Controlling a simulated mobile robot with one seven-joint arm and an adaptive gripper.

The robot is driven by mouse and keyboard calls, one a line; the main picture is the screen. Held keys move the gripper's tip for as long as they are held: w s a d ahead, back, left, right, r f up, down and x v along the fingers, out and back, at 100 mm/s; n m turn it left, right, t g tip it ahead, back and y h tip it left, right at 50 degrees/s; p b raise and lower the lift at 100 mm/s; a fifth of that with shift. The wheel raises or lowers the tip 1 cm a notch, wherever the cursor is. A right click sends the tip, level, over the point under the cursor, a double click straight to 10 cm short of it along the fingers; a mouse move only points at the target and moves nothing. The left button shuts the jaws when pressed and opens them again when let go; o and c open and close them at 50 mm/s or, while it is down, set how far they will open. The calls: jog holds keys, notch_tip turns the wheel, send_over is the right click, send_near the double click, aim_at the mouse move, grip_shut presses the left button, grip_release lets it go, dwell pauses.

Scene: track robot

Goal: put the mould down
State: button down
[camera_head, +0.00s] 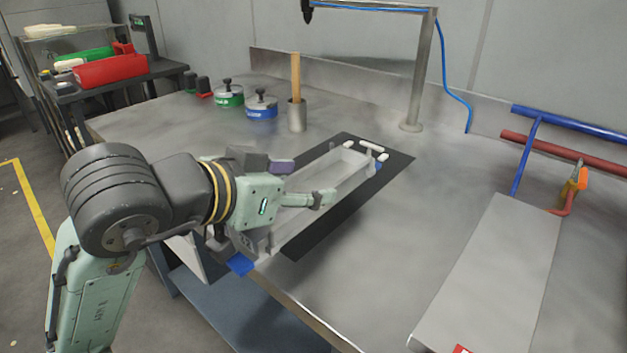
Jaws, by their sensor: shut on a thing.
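The mould (350,172) is a long, pale grey open tray with blue parts near its corners. It lies along a black mat (395,160) on the metal table. Its near end reaches over the table's left front edge. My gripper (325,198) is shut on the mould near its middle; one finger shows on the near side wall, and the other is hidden. I cannot tell whether the mould touches the mat or hangs just above it. Small white pieces (373,146) show at its far end.
A green-banded pot (229,97), a blue-banded pot (261,106) and a metal cup (297,117) with a wooden handle stand behind the mould. A metal post (419,80) rises at the back. A grey raised plate (495,270) is at right. Bare table lies between it and the mat.

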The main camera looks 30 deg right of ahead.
aim_at(321, 163)
jog(key=w+d, duration=0.3)
jog(key=w+d+p, duration=0.1)
jog(key=w+d, duration=0.2)
jog(key=w, duration=0.1)
jog(key=w+d+f, duration=0.1)
jog(key=w+d, duration=0.2)
jog(key=shift+w+d+p, duration=0.15)
jog(key=shift+d+p, duration=0.15)
jog(key=shift+d, duration=0.1)
jog(key=shift+f, duration=1.85)
jog(key=shift+f, duration=0.15)
jog(key=c, duration=0.5)
grip_release()
jog(key=b+v, duration=0.1)
jog(key=v, duration=1.1)
